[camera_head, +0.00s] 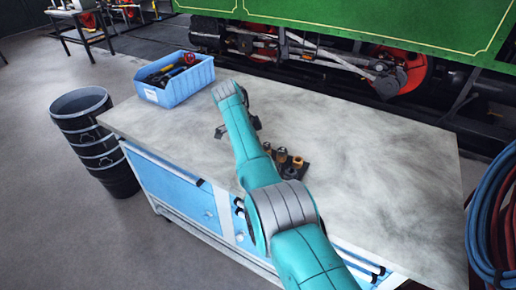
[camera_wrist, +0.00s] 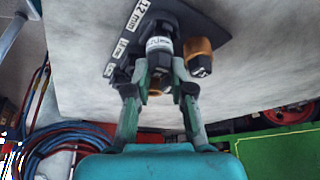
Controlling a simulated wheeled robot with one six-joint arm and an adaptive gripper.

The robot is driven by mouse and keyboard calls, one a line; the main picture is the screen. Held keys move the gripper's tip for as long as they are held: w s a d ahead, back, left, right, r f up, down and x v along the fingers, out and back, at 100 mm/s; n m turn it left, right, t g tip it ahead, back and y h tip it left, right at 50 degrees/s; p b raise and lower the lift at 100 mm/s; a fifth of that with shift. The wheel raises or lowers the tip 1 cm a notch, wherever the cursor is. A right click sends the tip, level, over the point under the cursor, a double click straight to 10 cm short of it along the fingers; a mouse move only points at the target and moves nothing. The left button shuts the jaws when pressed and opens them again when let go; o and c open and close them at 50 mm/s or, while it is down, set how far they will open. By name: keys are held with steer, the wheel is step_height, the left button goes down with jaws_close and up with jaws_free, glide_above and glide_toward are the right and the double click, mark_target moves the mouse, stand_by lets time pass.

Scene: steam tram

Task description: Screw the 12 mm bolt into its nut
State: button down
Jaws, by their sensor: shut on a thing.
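My gripper (camera_wrist: 163,76) is shut on a dark grey piece with a white marking, which I take to be the 12 mm bolt (camera_wrist: 158,46). The wrist view shows it between the fingertips, over a dark board (camera_wrist: 205,22) with white labels. One label reads "12 mm" (camera_wrist: 137,14), close beside the held bolt. A darker round piece lies behind the bolt; I cannot tell whether it is the nut or whether the threads touch. In the head view my arm hides most of my gripper and part of the board (camera_head: 297,177).
A brass-coloured piece (camera_wrist: 198,58) stands close to the right fingertip. Several nuts or bolts stand on the board. The grey bench top (camera_head: 370,180) is clear to the right. A blue bin (camera_head: 177,87) with tools stands at the back left.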

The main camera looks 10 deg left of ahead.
steer(key=shift+m, duration=0.5)
steer(key=c, duration=0.8)
jaws_free()
steer(key=shift+o, duration=0.2)
steer(key=shift+r, duration=0.15)
steer(key=shift+r, duration=2.4)
